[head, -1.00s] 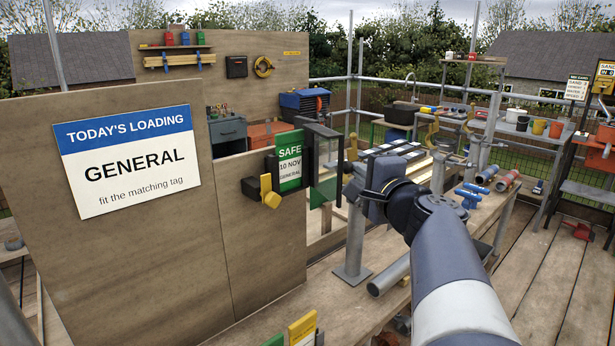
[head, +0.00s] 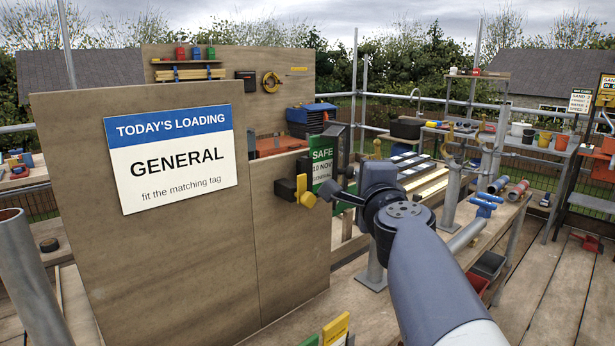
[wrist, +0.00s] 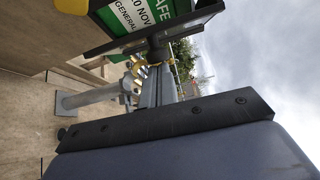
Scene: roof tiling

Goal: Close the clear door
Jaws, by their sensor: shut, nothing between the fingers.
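The green and white SAFE tag (head: 321,168) sits in a dark holder at the right edge of the wooden board. The clear door (head: 344,140) has a dark frame and shows at the tag's right side, partly hidden by my arm. In the wrist view the door's frame (wrist: 125,38) crosses in front of the tag (wrist: 130,12), seen nearly edge-on and standing apart from it. My gripper (head: 328,190) is shut and empty at the door's lower front. In the wrist view its dark tip (wrist: 157,46) is right at the frame; contact is unclear.
The board carries a GENERAL sign (head: 175,158). A grey post (head: 373,262) stands below my arm. A workbench with pipes and clamps lies to the right.

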